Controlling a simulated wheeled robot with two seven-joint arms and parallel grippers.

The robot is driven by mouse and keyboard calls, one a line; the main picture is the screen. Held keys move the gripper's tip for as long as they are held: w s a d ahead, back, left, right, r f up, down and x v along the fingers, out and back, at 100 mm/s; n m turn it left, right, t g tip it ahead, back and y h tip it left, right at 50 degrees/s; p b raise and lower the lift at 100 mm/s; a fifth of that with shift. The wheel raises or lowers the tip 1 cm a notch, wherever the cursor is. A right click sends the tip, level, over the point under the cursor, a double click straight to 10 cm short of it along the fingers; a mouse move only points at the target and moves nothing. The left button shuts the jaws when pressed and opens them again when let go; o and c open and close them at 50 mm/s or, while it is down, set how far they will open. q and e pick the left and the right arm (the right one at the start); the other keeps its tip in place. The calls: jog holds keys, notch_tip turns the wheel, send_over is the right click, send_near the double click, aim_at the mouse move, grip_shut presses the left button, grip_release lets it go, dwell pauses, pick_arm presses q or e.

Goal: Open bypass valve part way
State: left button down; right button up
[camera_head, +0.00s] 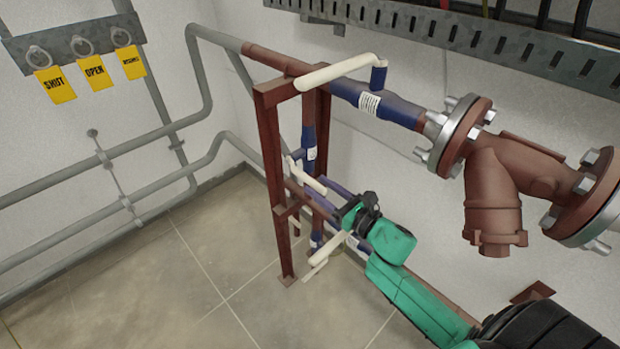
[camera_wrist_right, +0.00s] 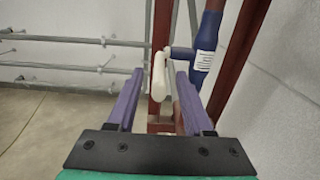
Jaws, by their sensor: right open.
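The middle valve on the vertical pipe has a blue body (camera_head: 309,142) with a white label and a cream lever (camera_head: 308,179). I take this to be the bypass valve, but no readable label confirms it. In the right wrist view its lever (camera_wrist_right: 158,72) hangs down in the gap between the fingers, with the blue body (camera_wrist_right: 205,50) to its upper right. My right gripper (camera_head: 326,188) reaches in from the lower right with purple fingers. The gripper also shows in the wrist view (camera_wrist_right: 160,72), open, with clear space beside the lever. My left gripper is out of view.
A red steel frame (camera_head: 272,190) stands beside the valves. An upper valve has a long cream lever (camera_head: 335,72), and a lower cream lever (camera_head: 316,270) sits near the floor. A flanged brown strainer (camera_head: 495,190) is at right. Yellow tags (camera_head: 95,73) hang on the left wall.

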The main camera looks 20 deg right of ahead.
aim_at(310, 181)
jog(key=x, duration=0.4)
jog(key=shift+c, duration=0.3)
grip_shut()
dwell(1.1)
